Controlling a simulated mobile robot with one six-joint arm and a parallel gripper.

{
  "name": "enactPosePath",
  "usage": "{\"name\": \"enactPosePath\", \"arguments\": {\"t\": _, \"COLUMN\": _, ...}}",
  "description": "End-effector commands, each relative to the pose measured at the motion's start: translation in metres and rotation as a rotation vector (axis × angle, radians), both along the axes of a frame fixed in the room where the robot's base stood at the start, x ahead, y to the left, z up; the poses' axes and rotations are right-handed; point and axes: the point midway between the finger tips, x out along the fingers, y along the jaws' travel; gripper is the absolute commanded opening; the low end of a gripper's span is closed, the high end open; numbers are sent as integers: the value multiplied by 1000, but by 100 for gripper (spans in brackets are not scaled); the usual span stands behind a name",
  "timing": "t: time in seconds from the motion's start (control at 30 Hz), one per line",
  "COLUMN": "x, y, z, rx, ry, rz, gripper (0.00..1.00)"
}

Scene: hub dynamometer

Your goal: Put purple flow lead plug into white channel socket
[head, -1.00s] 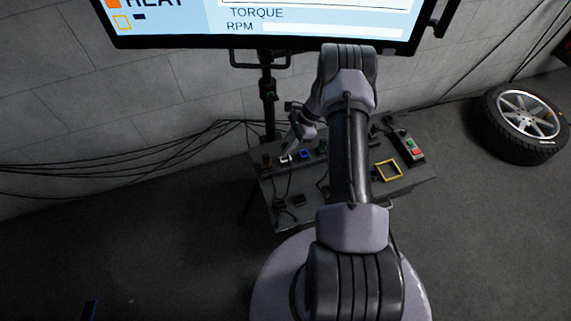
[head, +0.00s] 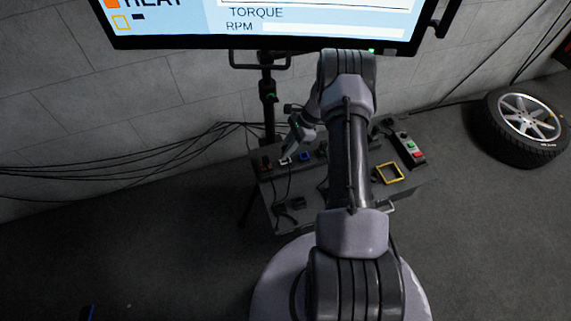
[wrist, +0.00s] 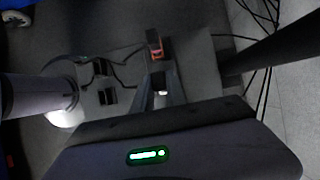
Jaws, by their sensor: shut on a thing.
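The white channel socket (head: 284,162) is in the back row of the bench, between an orange and a blue one. My gripper (head: 289,154) is right over it, pointing down. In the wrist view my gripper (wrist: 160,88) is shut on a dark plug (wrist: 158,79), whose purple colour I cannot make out. A white patch, seemingly the white socket, shows between the fingertips. The plug's lower end is hidden, so I cannot tell whether it is in the socket or just above it. A dark lead runs from there across the bench.
The orange socket (head: 266,163) is left of the white one, the blue socket (head: 305,156) right. A yellow frame (head: 390,173) and a button box (head: 413,152) are on the bench's right. Loose black cables hang along the wall. A monitor (head: 270,25) stands behind.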

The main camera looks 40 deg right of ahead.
Motion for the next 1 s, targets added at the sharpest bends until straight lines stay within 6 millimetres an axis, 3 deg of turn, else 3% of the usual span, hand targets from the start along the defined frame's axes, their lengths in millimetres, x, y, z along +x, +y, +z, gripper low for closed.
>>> {"name": "enactPosePath", "arguments": {"t": 1.0, "x": 0, "y": 0, "z": -25, "rx": 0, "ry": 0, "rz": 0, "gripper": 0}}
